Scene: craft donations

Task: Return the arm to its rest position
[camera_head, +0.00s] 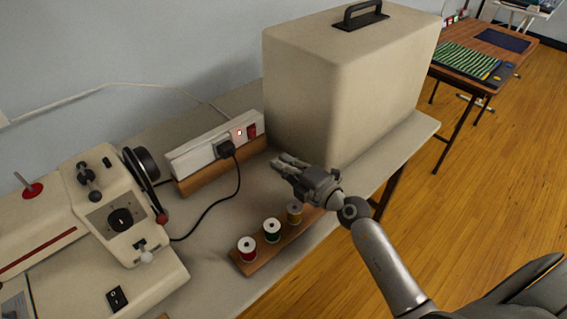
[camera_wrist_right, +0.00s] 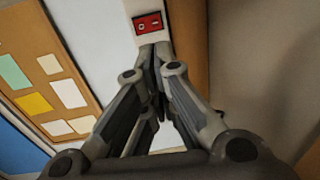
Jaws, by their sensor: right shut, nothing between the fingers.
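My right gripper (camera_head: 278,165) is shut and empty in the head view. It hovers over the table between the power strip and the beige case, with its fingers pointing left. Its closed fingers also show in the right wrist view (camera_wrist_right: 155,62), in line with a red switch (camera_wrist_right: 148,23) on a white housing. My right arm reaches in from the lower right of the head view. My left gripper is not in view.
A power strip (camera_head: 195,154) with a black plug stands on a wooden block. A large beige case (camera_head: 310,90) stands behind the gripper. Thread spools (camera_head: 272,230) stand on a wooden rack below it. A sewing machine (camera_head: 60,235) is at left. Open floor (camera_head: 480,200) lies right.

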